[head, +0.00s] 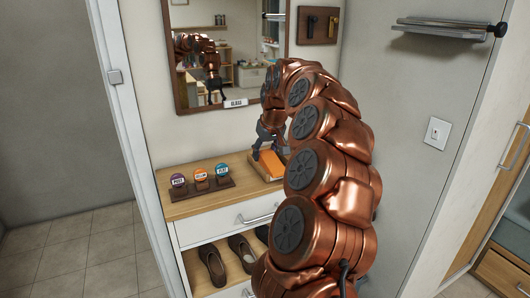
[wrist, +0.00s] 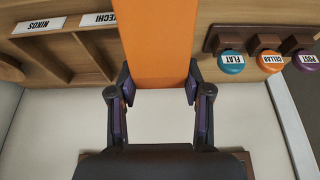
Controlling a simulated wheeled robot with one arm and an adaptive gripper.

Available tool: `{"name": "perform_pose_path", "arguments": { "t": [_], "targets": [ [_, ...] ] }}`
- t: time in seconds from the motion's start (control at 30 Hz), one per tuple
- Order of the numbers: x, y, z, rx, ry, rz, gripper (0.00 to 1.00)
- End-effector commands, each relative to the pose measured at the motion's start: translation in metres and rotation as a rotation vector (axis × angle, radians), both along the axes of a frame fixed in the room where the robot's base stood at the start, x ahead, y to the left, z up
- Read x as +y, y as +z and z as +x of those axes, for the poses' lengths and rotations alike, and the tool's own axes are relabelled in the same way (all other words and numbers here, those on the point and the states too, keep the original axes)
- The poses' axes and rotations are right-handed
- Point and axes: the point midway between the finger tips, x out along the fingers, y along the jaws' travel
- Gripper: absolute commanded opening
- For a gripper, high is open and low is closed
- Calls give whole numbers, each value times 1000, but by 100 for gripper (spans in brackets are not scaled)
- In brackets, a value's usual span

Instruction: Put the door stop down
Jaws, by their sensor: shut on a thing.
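The orange door stop (head: 270,162) is at the right end of the wooden shelf top, by a wooden tray (head: 256,170). My gripper (head: 268,142) points down at it. In the wrist view the door stop (wrist: 157,40) runs up between the fingertips of my gripper (wrist: 158,78), which is shut on its near end. I cannot tell whether the door stop rests on the surface below or hangs just above it. My arm hides the area to its right in the head view.
A dark rack (head: 203,187) with several labelled round knobs stands left of the tray on the cabinet top (head: 190,208). A mirror (head: 228,50) hangs behind. Shoes (head: 243,256) sit on the shelf below. The wrist view shows wooden compartments with name labels (wrist: 40,27).

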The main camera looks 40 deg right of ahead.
Motion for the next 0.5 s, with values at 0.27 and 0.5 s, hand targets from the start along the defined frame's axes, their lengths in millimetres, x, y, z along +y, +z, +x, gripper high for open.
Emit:
{"name": "perform_pose_path", "arguments": {
  "t": [0.27, 0.5],
  "targets": [
    [15, -8, 1, 3, 16, 2, 7],
    [34, -19, 4, 2, 32, 2, 7]
  ]
}}
